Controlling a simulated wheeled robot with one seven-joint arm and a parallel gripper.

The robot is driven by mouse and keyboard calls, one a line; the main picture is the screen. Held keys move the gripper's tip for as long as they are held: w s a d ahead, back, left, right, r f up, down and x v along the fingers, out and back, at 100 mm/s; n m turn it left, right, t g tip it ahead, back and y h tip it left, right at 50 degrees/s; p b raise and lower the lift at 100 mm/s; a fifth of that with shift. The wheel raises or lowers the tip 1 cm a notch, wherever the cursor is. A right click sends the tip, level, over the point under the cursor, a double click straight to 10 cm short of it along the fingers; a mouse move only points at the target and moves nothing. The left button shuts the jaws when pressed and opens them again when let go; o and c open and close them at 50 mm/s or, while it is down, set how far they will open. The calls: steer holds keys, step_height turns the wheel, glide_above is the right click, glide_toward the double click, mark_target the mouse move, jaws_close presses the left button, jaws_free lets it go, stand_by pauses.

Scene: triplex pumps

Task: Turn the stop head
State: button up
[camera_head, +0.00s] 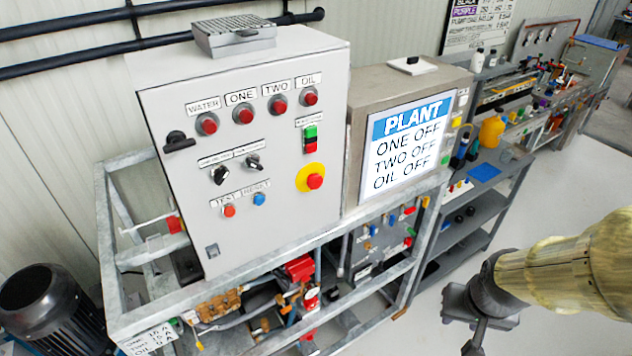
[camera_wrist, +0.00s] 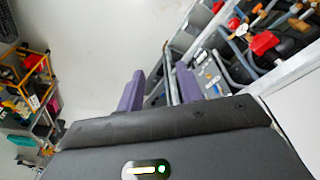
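The stop head is a red mushroom button (camera_head: 315,181) on a yellow round base (camera_head: 304,178), at the lower right of the grey control panel's front in the head view. It does not show clearly in the wrist view. My gripper (camera_wrist: 160,88) is open in the wrist view, with its two purple fingers apart and nothing seen between them. In the head view my arm enters from the right, and its dark end is well to the right of and below the panel, apart from the stop head.
The control panel (camera_head: 180,110) also carries red lamps, two black selector knobs and a green-red switch (camera_head: 310,139). A screen (camera_head: 408,143) reads PLANT, ONE OFF, TWO OFF, OIL OFF. A metal frame (camera_head: 250,255) with pipework stands below. Floor at right is clear.

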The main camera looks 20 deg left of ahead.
steer(key=shift+s, duration=0.1)
steer(key=o, duration=0.3)
steer(key=shift+o, duration=0.9)
steer(key=shift+w+f, duration=0.15)
steer(key=shift+w, duration=0.2)
steer(key=w+a+r+n+t+y+b, duration=0.1)
steer(key=w+a+n+t+y+b, duration=0.1)
steer(key=w+a+t+b, duration=0.3)
steer(key=w+a+n+t+y+b, duration=0.1)
steer(key=w+a+n+t+b, duration=0.15)
steer(key=w, duration=0.35)
steer(key=s+a+r+n+t+y+b, duration=0.1)
steer(key=s+a+r+n+y+b, duration=0.2)
steer(key=a+y, duration=0.7)
step_height(320, 180, up, 4)
steer(key=a+n+b, duration=0.2)
steer(key=n, duration=0.2)
steer(key=shift+a+f+t+y, duration=0.15)
steer(key=shift+a+t+y, duration=0.15)
steer(key=shift+a+t, duration=0.05)
steer(key=shift+w+a+p, duration=0.1)
steer(key=shift+w+p, duration=0.05)
steer(key=shift+p, duration=0.15)
